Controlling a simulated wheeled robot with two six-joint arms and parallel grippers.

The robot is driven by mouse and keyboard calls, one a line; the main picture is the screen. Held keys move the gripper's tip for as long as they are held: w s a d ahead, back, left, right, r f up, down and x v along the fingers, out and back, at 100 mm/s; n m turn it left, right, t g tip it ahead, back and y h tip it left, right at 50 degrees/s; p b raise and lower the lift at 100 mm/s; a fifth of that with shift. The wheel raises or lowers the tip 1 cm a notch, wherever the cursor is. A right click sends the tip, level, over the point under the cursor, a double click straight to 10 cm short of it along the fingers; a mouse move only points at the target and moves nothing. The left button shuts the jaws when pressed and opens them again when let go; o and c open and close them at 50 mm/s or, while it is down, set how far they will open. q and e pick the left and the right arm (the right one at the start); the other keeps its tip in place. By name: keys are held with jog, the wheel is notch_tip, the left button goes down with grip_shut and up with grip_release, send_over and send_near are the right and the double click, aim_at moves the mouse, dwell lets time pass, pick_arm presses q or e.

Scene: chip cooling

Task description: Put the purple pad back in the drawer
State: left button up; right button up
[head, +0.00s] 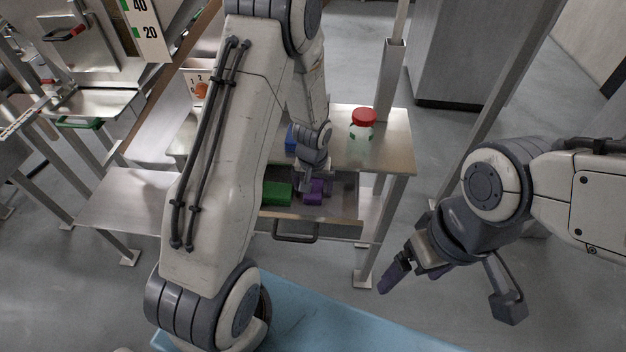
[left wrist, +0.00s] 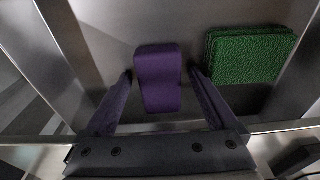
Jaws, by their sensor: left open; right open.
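The purple pad (left wrist: 158,77) lies on the floor of the open drawer (head: 338,210), to the left of the green pad in the left wrist view. In the head view the purple pad (head: 313,197) is partly hidden by my left gripper (head: 316,186). My left gripper (left wrist: 163,82) is open, with one finger on each side of the purple pad; a gap shows at each side and I see no grip on it. My right gripper (head: 412,276) is open and empty, in the air to the right of the drawer.
A green scouring pad (left wrist: 247,56) lies in the same drawer, near its wall. On the table top (head: 393,152) above stand a red-lidded jar (head: 363,126) and a blue item (head: 291,138). The drawer's handle (head: 295,237) faces me.

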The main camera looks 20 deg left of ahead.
aim_at(313, 193)
pick_arm(q)
notch_tip(313, 193, up, 12)
jog(key=s, duration=0.1)
jog(key=shift+s+d, duration=0.2)
dwell(0.3)
jog(key=f, duration=0.4)
jog(key=w+f, duration=0.1)
jog(key=f, duration=0.7)
jog(key=shift+w+a+f, duration=0.2)
jog(key=shift+f, duration=0.05)
jog(key=shift+s+d+r+b, duration=0.2)
jog(key=shift+s+r+b, duration=0.4)
jog(key=shift+r, duration=0.3)
jog(key=shift+s+d, duration=0.1)
jog(key=shift+s, duration=0.25)
